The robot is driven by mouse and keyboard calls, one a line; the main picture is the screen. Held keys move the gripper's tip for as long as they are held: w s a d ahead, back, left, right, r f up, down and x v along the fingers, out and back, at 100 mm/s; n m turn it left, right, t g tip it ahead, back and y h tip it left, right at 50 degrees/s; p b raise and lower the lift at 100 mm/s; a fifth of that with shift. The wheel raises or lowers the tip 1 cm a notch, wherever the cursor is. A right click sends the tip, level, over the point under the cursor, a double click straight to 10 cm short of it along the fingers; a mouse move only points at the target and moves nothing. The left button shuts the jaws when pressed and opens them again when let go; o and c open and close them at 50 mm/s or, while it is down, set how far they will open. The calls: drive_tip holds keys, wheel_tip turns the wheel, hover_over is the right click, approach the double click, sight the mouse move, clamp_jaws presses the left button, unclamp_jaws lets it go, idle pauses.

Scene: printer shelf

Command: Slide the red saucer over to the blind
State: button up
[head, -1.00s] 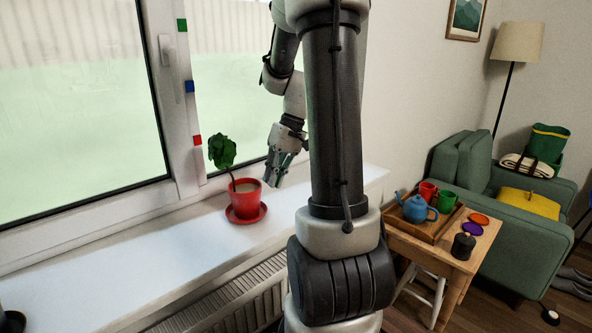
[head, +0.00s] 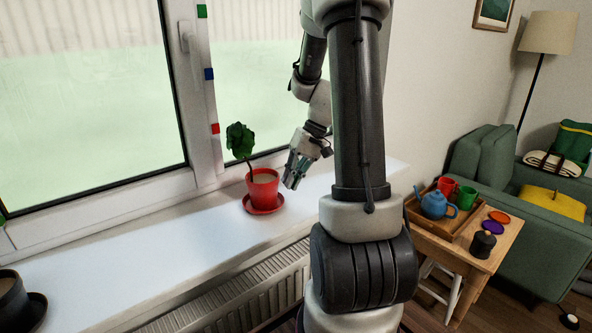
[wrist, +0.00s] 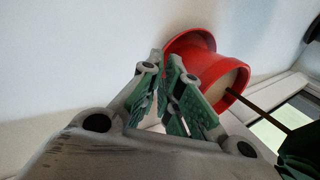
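The red saucer (head: 265,209) lies on the white windowsill. A red pot (head: 263,190) with a dark green plant (head: 240,141) stands upright on it. In the wrist view the saucer (wrist: 190,42) is partly hidden behind the pot (wrist: 207,70). My gripper (head: 288,182) is just right of the pot, apart from the saucer as far as I can tell. In the wrist view my fingertips (wrist: 167,62) are nearly together with nothing visible between them. A pale pleated band, possibly the blind (head: 75,22), shows across the top of the window.
Red (head: 215,128), blue (head: 209,74) and green (head: 202,11) squares mark the window frame. A dark pot (head: 10,300) on a dark saucer stands at the sill's left end. Between the pots the sill is clear. A wooden side table (head: 470,250) holds a tray with a blue teapot (head: 436,204).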

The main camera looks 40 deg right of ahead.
sight(281, 202)
drive_tip(key=shift+x, duration=2.25)
clamp_jaws()
drive_tip(key=shift+d, duration=0.1)
